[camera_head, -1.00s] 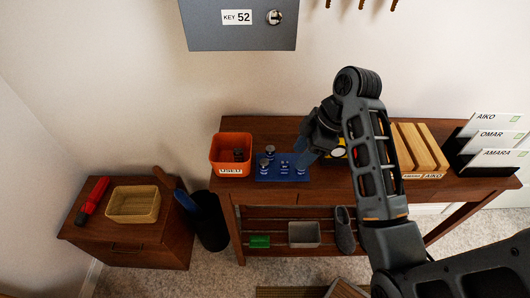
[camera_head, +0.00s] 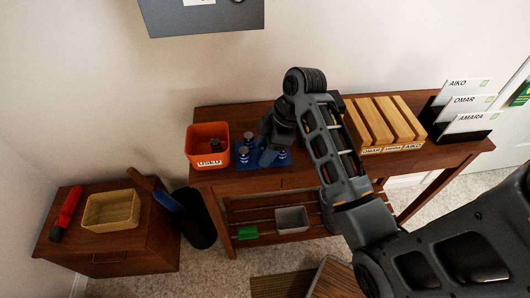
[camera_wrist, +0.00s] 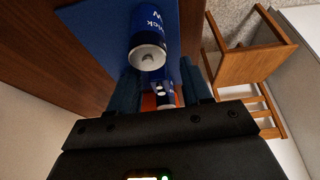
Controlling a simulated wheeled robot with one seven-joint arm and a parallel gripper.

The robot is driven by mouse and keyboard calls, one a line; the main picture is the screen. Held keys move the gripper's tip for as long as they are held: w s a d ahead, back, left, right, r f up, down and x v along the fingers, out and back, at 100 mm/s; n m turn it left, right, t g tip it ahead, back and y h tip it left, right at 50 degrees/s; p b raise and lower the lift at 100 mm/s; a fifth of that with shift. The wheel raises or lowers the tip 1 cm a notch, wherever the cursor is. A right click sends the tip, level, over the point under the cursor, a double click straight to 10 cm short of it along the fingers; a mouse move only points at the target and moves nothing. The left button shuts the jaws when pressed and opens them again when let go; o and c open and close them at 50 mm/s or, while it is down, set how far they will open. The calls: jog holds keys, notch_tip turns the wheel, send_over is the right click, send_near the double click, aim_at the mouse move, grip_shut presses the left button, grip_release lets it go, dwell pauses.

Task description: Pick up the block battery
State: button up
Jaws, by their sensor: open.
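Several blue batteries with silver ends stand on a blue mat (camera_head: 246,166) on the table. In the wrist view a large round blue battery (camera_wrist: 148,45) is close, just beyond the fingers. A smaller dark blue piece with pale spots (camera_wrist: 160,86), possibly the block battery, shows between the fingers, partly hidden by the round one. In the head view a round battery (camera_head: 243,154) stands left of my gripper, and another (camera_head: 282,154) right of it. My gripper (camera_head: 268,155) is open and low over the mat; it also shows in the wrist view (camera_wrist: 162,90). I cannot tell whether it touches anything.
An orange bin (camera_head: 207,145) labelled USED stands left of the mat. A wooden slotted rack (camera_head: 385,122) and a letter holder (camera_head: 462,130) stand to the right. A side cabinet holds a basket (camera_head: 111,210) and a red flashlight (camera_head: 66,213). A grey cabinet hangs above.

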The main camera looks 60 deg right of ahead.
jog(key=shift+f, duration=0.15)
grip_shut()
dwell(0.4)
jog(key=shift+w+a+r, duration=0.1)
jog(key=shift+r, duration=0.1)
